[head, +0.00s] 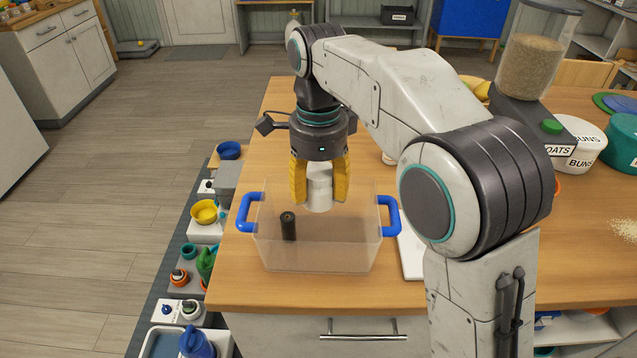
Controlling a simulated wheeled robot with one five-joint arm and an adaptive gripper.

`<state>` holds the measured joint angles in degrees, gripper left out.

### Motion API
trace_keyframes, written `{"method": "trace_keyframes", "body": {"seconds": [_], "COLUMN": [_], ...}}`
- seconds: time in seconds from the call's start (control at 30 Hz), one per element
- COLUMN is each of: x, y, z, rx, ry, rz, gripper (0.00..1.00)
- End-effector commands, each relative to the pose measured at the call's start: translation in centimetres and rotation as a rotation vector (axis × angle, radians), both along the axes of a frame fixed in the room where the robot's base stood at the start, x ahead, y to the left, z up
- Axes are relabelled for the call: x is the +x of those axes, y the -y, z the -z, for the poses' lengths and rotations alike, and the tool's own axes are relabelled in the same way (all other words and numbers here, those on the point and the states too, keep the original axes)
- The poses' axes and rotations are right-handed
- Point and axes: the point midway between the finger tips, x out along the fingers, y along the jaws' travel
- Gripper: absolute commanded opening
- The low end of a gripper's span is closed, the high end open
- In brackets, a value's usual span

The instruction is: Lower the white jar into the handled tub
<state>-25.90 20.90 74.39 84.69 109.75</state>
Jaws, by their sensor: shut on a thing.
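The white jar (319,190) is held upright between the yellow fingers of my gripper (319,186). My gripper points straight down and is shut on the jar's sides. The handled tub (345,252) is clear plastic with a blue handle at each end and stands on the wooden counter. In the head view the jar overlaps the tub's upper part; I cannot tell exactly how far its base is below the rim. A dark cylinder (288,226) stands inside the tub, to the left of the jar. The jar's top is partly hidden by my gripper.
A grain dispenser (528,62), a white tub labelled BUNS (577,146) and a teal container (622,143) stand at the right. A white flat object (411,252) lies beside the tub, partly hidden by my arm. Low shelves with bowls (204,212) are left of the counter.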

Motion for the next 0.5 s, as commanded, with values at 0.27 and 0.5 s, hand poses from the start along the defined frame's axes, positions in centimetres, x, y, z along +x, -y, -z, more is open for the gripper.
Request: {"method": "trace_keyframes", "body": {"seconds": [0.27, 0.5], "x": [0.0, 0.0], "y": [0.0, 0.0], "z": [1.4, 2.4], "rx": [0.000, 0.000], "ry": [0.000, 0.000], "rz": [0.000, 0.000], "gripper": [0.21, 0.21]}}
